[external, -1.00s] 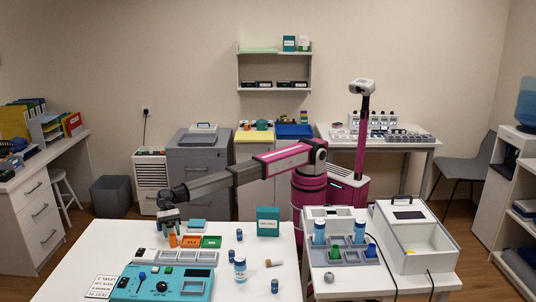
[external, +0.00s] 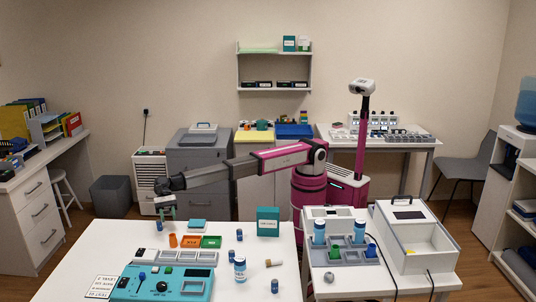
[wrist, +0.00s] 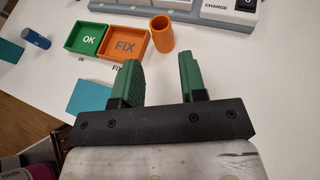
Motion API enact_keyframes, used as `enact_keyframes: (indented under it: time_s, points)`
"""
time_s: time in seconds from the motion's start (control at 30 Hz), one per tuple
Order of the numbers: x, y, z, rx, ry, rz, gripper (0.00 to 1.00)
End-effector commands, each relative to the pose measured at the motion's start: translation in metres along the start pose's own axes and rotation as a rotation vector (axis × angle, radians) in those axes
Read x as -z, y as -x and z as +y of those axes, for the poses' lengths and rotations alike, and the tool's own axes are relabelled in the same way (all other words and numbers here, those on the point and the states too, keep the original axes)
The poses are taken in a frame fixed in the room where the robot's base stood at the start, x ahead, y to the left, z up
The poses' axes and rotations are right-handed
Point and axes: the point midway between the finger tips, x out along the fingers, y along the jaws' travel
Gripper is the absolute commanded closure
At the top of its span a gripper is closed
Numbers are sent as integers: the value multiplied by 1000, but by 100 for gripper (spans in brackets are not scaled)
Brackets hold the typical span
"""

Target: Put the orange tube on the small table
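The orange tube (external: 173,240) stands upright on the large white table, beside the orange FIX tray (external: 190,241). It also shows in the wrist view (wrist: 161,35), beyond my fingertips and apart from them. My gripper (external: 167,213) is above the far left part of that table, a little behind and above the tube. In the wrist view its two green fingers (wrist: 161,76) are spread with nothing between them. A smaller white table (external: 362,284) stands at the right; I cannot tell for sure that it is the small table.
A green OK tray (external: 211,242) adjoins the FIX tray, with a teal block (external: 197,226) behind. A green box (external: 268,221) and several blue vials stand further right. The smaller table carries a rack (external: 345,256) and white box (external: 407,252).

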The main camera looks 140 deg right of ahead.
Motion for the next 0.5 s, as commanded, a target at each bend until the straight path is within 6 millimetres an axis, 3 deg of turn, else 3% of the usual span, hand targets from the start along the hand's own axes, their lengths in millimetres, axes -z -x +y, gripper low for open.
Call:
enact_keyframes:
  time_s: [0.23, 0.5]
  points:
    - [-10, -13, 6, -1, -46, 122, 61]
    - [-38, -35, 18, 114, -197, 493, 61]
